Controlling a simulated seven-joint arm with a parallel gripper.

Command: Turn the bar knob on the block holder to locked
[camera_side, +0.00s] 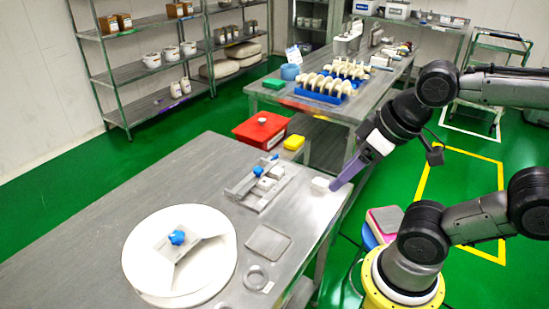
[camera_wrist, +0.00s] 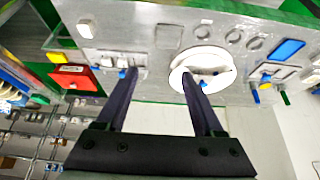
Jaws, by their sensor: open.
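The block holder (camera_side: 262,186) is a grey metal frame with light blocks in it, on the steel table right of the round white plate. A small blue bar knob (camera_side: 257,171) sits on it; its exact angle is too small to tell. In the wrist view the holder (camera_wrist: 112,60) lies at upper left, partly behind one finger, with blue (camera_wrist: 122,73) showing beside that finger. My gripper (camera_side: 334,187) is above the table's right edge, to the right of the holder and apart from it. In the wrist view its two fingers (camera_wrist: 158,74) are spread, with nothing between them.
The round white plate (camera_side: 140,262) carries a metal piece with a blue knob (camera_side: 177,237). A white block (camera_side: 321,184) is close by my fingertips in the picture. A flat grey plate (camera_side: 268,242) and a ring (camera_side: 256,277) lie in front. A red bin (camera_side: 250,130) stands behind.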

